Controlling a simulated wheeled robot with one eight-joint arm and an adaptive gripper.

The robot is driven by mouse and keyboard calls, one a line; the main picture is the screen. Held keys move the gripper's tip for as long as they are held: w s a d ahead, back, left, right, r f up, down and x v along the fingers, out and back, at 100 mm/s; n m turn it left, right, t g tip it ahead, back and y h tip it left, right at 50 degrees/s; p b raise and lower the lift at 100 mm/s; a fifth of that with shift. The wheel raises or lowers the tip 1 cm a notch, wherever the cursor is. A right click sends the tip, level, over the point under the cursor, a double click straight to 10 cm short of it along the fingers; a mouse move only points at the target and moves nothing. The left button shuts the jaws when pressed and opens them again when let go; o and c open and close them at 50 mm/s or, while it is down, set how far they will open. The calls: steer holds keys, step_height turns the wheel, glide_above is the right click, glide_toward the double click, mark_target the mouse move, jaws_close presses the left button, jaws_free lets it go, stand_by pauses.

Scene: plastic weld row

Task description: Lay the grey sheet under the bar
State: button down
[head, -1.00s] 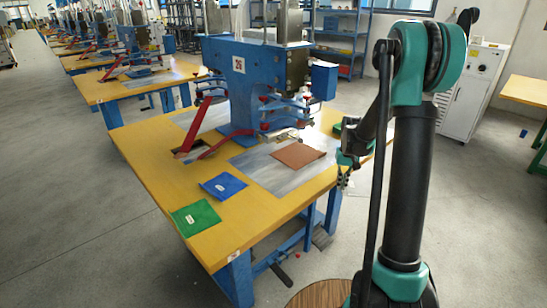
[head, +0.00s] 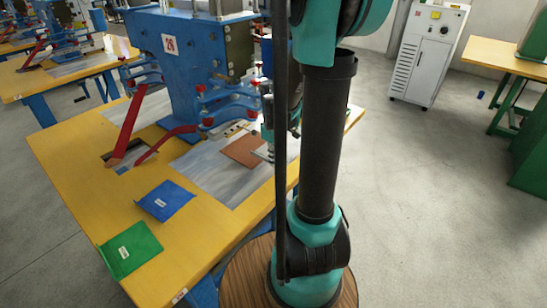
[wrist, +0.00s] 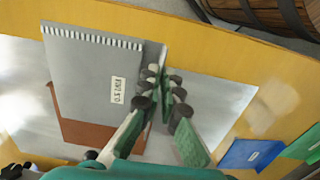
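The grey sheet (wrist: 95,75) shows at left in the wrist view, with a white label and a striped edge. My gripper (wrist: 163,82) has its fingers close together on the narrow lip along the sheet's right side. The sheet partly covers a brown sheet (wrist: 85,133) lying on the metal plate; the brown sheet also shows in the head view (head: 243,150). In the head view my arm hides most of my gripper and the grey sheet. The blue press (head: 195,65) stands just behind the brown sheet. Its bar (head: 236,129) is small and partly hidden by my arm.
A blue packet (head: 165,200) and a green packet (head: 129,248) lie on the yellow table (head: 85,180) at the front left. Red levers (head: 126,127) stick out from the press. A white cabinet (head: 428,55) stands on open floor at the right.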

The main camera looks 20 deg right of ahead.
mark_target(265, 160)
steer(key=shift+w+a+f, duration=0.65)
steer(key=shift+w+f, duration=0.05)
steer(key=shift+w, duration=0.25)
steer(key=shift+w+a+f, duration=0.6)
steer(key=shift+w+f, duration=0.1)
steer(key=shift+w, duration=0.25)
steer(key=shift+w+a+f, duration=0.1)
steer(key=shift+w+a, duration=1)
steer(key=shift+w, duration=0.55)
steer(key=shift+w+a, duration=1.15)
steer(key=shift+w, duration=0.5)
steer(key=shift+w+a+f, duration=0.1)
steer(key=shift+w+a, duration=1)
steer(key=shift+w, duration=0.55)
steer(key=shift+f, duration=1.05)
steer(key=shift+s+d, duration=0.15)
steer(key=shift+s, duration=0.05)
steer(key=shift+f, duration=0.15)
steer(key=c, duration=1.6)
jaws_free()
steer(key=shift+c, duration=0.2)
